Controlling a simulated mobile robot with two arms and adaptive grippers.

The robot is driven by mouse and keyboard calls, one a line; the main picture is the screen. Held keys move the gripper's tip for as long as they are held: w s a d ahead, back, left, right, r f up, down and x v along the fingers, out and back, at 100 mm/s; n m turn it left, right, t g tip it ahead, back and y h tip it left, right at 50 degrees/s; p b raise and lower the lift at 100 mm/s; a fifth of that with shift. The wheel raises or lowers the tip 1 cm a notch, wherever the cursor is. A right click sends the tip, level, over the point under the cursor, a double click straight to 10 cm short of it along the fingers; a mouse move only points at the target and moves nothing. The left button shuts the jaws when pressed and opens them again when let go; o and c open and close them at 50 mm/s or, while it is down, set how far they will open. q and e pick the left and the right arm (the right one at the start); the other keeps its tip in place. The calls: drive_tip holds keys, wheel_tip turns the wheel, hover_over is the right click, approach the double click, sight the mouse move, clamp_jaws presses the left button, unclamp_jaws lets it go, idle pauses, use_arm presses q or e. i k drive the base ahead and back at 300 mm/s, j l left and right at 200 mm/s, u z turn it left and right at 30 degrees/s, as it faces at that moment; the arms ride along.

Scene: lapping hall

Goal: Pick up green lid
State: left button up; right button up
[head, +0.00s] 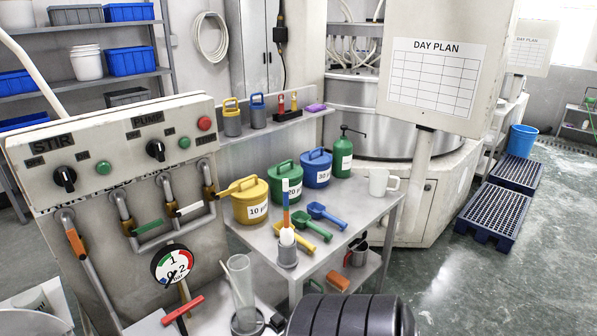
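The green lid (284,169) has a raised handle and sits on the green canister (285,188), marked with a 20 label, on the grey table (372,214). A yellow canister (251,205) marked 10 with its own handled lid stands to its left. A blue canister (317,172) marked 30 stands to its right. An upright striped brush-like tool in a grey cup (287,253) stands in front of the green canister and covers part of its front. The lid itself shows clearly. Neither of my grippers is in view.
Yellow, green and blue scoops (328,216) lie in front of the canisters. A green pump bottle (343,155) and white mug (380,182) stand to the right. The valve panel (110,150) blocks the left. A clear cylinder (241,285) and black ribbed cylinder (350,316) are in front.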

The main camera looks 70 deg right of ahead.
sight(291, 170)
drive_tip(key=z, duration=2.3)
drive_tip(key=u, duration=0.4)
drive_tip(key=i+l+u, duration=0.15)
drive_tip(key=l+u, duration=0.15)
drive_tip(key=i+l+u, duration=0.15)
drive_tip(key=l+u, duration=0.5)
drive_tip(key=i+l+u, duration=0.1)
drive_tip(key=l+u, duration=0.2)
drive_tip(key=l, duration=0.1)
